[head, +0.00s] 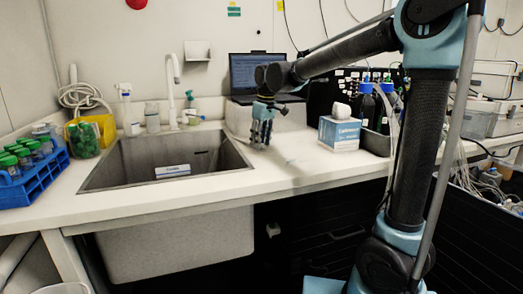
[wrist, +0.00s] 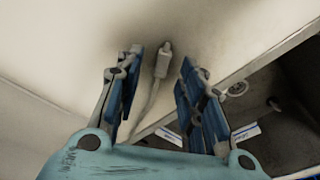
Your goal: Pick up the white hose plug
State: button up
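The white hose plug (wrist: 163,60) is a small pale tip on a thin light hose, lying on the white counter. In the wrist view it shows in the gap between the fingertips, with visible space on both sides. Its hose (wrist: 143,110) runs back toward the palm. My gripper (wrist: 162,64) is open, with blue-padded fingers. In the head view my gripper (head: 262,142) points down at the counter just right of the sink. I cannot make out the plug in the head view. How far the fingertips are above the plug is unclear.
The sink (head: 225,165) lies left of my gripper and holds a blue-white packet (head: 173,171). A tissue box (head: 340,133) and dark bottles (head: 366,107) stand to the right. A laptop (head: 256,73) is behind. The blue tube rack (head: 30,178) is far left.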

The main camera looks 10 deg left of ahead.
jog(key=shift+a+f, duration=0.1)
jog(key=shift+f, duration=0.4)
jog(key=c, duration=0.8)
